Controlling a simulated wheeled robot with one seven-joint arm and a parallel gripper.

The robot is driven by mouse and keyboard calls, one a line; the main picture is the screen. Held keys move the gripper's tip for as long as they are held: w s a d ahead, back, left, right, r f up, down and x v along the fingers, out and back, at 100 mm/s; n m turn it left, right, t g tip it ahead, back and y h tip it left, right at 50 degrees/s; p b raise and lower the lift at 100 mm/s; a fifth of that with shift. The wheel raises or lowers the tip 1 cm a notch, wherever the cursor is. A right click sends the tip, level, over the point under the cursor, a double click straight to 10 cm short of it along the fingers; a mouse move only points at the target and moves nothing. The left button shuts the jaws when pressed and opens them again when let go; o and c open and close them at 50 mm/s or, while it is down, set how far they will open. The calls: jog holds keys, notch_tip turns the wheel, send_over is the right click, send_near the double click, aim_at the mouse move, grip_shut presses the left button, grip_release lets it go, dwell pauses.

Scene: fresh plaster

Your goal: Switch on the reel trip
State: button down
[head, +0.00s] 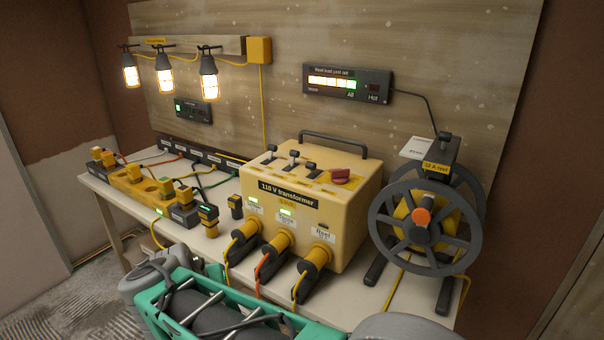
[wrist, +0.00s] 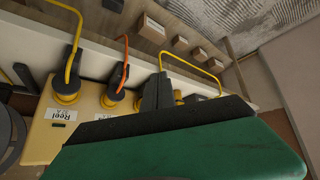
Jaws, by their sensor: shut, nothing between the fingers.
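The yellow 110 V transformer (head: 335,190) stands on the bench with three small dark switches on top, behind a row of labels. On the front, two outlet lamps (head: 286,212) glow green; the lamp (head: 323,227) above the Reel label is dark. In the wrist view the transformer (wrist: 38,140) shows with its Reel label (wrist: 62,114). My gripper (wrist: 158,82) is shut and empty, in front of part of the transformer; the switches are hidden there.
Three plugs (head: 277,247) with cables stick out of the transformer's front. A black carry handle (head: 335,140) arches behind the switches. The cable reel (head: 430,215) stands to the right. Yellow connectors (head: 128,176) line the left bench. Lamps (head: 165,75) glow on the wall.

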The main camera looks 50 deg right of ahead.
aim_at(309, 167)
jog(key=d+r+m+g+h, duration=0.1)
jog(key=d+r+m+h, duration=0.25)
jog(key=d, duration=0.35)
jog(key=d+r+m+h, duration=0.3)
jog(key=d+r+h, duration=0.1)
jog(key=d, duration=0.4)
jog(key=s+d+r+m+g+h, duration=0.2)
jog(key=r+h, duration=0.3)
jog(key=r, duration=0.3)
jog(key=shift+s+d+m+g+b, duration=0.3)
jog(key=shift+s+d+m, duration=0.2)
jog(key=shift+d, duration=0.2)
jog(key=d+p, duration=0.1)
jog(key=d, duration=0.3)
jog(key=w+d+p, duration=0.1)
jog(key=d, duration=0.4)
jog(key=d+p, duration=0.2)
jog(key=d, duration=0.3)
jog(key=shift+w+f, duration=0.1)
jog(key=shift+w, duration=0.15)
jog(key=shift+d+p, duration=0.1)
jog(key=shift+p, duration=0.2)
